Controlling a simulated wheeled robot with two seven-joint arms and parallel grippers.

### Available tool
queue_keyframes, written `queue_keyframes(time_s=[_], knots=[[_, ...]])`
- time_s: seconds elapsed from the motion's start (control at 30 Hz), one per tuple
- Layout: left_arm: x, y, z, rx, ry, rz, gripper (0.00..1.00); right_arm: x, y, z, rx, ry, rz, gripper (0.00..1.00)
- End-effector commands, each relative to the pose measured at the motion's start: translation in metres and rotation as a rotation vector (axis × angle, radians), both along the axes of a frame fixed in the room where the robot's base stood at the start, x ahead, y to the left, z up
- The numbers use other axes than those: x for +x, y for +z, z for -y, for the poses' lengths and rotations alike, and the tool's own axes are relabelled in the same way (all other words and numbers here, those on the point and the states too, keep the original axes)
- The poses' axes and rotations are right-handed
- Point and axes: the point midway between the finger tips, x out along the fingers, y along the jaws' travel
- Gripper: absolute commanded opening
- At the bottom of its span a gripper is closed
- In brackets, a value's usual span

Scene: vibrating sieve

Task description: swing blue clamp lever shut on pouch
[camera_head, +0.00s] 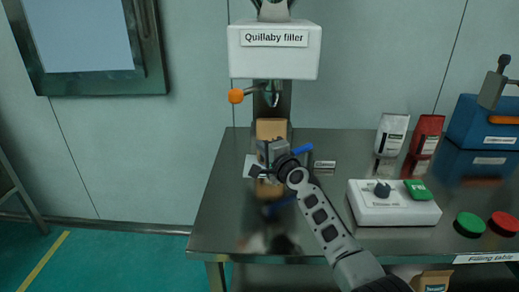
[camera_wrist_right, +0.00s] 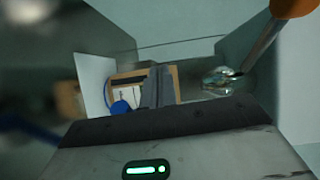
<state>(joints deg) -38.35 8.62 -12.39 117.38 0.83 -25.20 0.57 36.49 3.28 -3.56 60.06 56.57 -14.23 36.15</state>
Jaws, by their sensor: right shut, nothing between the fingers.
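A brown pouch (camera_head: 271,127) stands upright under the filler's nozzle, its lower part hidden behind my right gripper. A blue lever end (camera_head: 303,149) sticks out to the right just behind the gripper. In the right wrist view a blue rounded part (camera_wrist_right: 120,107) shows left of the fingers, in front of the brown pouch (camera_wrist_right: 130,77); I cannot tell whether it belongs to the same lever. My right gripper (camera_head: 266,151) is shut and empty in front of the pouch; its fingers (camera_wrist_right: 158,86) are together in the wrist view. Contact with the lever cannot be seen. My left gripper is out of view.
The Quillaby filler (camera_head: 275,64) overhangs the pouch, with an orange-knobbed handle (camera_head: 236,96) at its left. A white control box (camera_head: 391,209), white bag (camera_head: 391,134) and red bag (camera_head: 426,134) stand to the right on the steel table (camera_head: 225,215). The table's front left is clear.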

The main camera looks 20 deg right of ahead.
Motion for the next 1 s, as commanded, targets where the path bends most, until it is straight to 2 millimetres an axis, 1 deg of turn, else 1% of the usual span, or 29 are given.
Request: queue_keyframes(time_s=[0.5, 1.0], knots=[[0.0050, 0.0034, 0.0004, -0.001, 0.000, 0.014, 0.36, 0.0002, 0.0001, -0.0018, 0.000, 0.003, 0.000, 0.00], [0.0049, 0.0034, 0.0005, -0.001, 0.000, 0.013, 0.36, 0.0001, 0.0001, -0.0018, 0.000, 0.003, 0.000, 0.00]])
